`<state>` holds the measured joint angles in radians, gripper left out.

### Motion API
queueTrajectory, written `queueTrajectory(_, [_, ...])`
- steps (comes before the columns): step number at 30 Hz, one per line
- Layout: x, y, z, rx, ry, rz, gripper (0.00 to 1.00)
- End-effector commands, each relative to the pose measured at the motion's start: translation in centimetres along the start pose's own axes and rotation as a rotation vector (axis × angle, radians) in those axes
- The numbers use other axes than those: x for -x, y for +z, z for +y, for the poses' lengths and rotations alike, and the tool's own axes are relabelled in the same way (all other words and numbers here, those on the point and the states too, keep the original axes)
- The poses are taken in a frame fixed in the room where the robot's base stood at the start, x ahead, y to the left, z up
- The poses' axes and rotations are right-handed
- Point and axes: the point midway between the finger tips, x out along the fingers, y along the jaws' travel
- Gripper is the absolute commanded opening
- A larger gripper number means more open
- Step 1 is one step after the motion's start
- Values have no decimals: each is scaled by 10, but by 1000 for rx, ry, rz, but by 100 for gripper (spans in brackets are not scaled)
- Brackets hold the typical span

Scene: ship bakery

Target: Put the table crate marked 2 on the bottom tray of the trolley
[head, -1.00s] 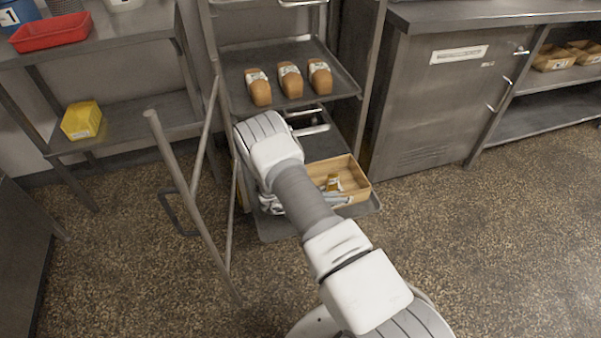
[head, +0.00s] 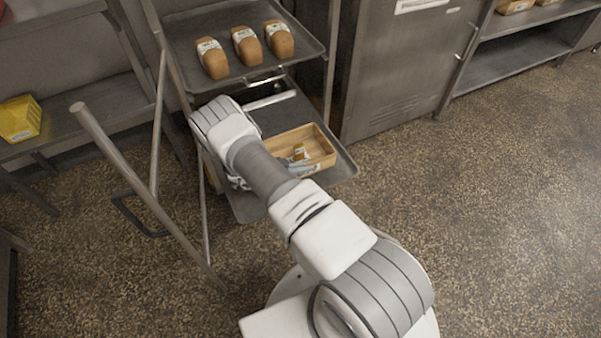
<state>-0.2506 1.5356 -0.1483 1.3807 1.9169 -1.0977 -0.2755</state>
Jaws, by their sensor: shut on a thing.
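A light wooden crate (head: 319,143) sits over the right part of the trolley's lowest visible tray (head: 343,172), resting on it or just above it; I cannot tell which. Small packets (head: 299,153) lie in the crate. No number on it can be read from here. My gripper (head: 302,167) is shut on the crate's near wall at its front side; my arm hides most of the hand and the crate's left end.
The trolley's upper tray (head: 185,72) holds three labelled loaves (head: 246,45) above the crate. A slanted metal rail (head: 140,190) stands left of my arm. A yellow bin (head: 19,118) is on a shelf at left. A steel cabinet (head: 395,75) stands right. The floor at right is clear.

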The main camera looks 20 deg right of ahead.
Motion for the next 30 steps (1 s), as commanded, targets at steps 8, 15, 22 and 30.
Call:
queueTrajectory(8, [-12,29,0,0,-1,1,0])
queueTrajectory(15, [-16,38,0,-1,-1,1,0])
queueTrajectory(22, [-17,41,0,-1,-1,1,0])
queueTrajectory(30, [-17,42,0,0,-1,-1,37])
